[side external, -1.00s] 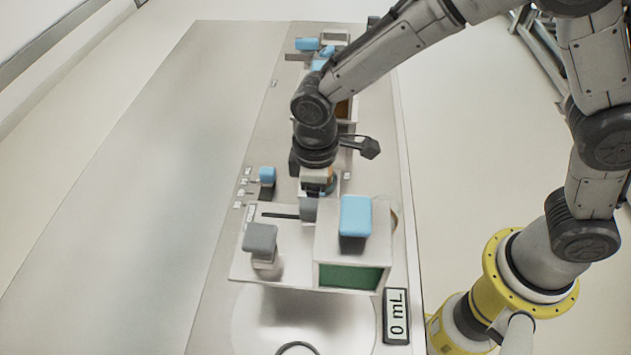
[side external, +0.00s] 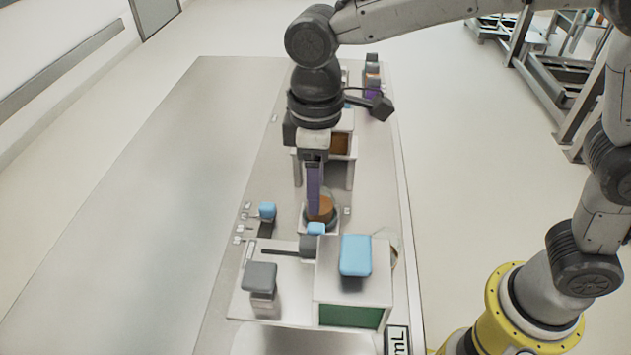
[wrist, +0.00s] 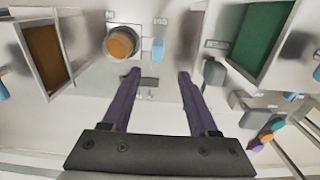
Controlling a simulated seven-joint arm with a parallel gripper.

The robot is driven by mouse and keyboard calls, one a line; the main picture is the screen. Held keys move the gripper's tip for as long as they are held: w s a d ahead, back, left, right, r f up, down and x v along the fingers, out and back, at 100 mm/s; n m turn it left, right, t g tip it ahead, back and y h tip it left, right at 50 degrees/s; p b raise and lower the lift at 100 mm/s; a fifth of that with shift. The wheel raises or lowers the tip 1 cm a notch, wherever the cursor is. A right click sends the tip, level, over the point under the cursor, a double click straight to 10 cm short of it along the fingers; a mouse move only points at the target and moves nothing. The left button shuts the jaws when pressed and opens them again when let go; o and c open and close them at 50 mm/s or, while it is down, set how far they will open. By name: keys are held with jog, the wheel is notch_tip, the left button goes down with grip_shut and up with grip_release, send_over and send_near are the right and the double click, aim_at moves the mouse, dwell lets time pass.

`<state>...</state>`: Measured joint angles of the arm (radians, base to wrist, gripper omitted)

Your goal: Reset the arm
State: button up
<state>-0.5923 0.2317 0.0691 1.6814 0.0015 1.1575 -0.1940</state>
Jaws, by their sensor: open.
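My gripper (side external: 314,210) points down above the middle of the long bench (side external: 215,330). In the wrist view my gripper (wrist: 158,76) shows two purple fingers spread apart, with nothing between them. In the side view the fingers overlap, and an orange-brown round part (side external: 322,210) shows just behind their tips.
A white box with a green window (side external: 349,316) and a blue block (side external: 355,256) on top stands at the near end. A grey block on a post (side external: 261,277) is left of it. A brown-windowed box (side external: 342,143) stands farther back. The bench's left part is bare.

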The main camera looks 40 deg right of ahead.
jog(key=s+d+r+m+t, duration=0.35)
jog(key=d+r, duration=0.55)
jog(key=d, duration=0.5)
jog(key=s+d+f+m+t, duration=0.1)
jog(key=s+d+f+m, duration=0.1)
jog(key=s+d, duration=0.2)
jog(key=s+d+f+m+t, duration=0.1)
jog(key=s+d+f+m, duration=0.2)
jog(key=s, duration=0.6)
jog(key=shift+s+d+f, duration=0.25)
jog(key=shift+d+f, duration=0.05)
jog(key=shift+d, duration=0.45)
jog(key=shift+m, duration=0.25)
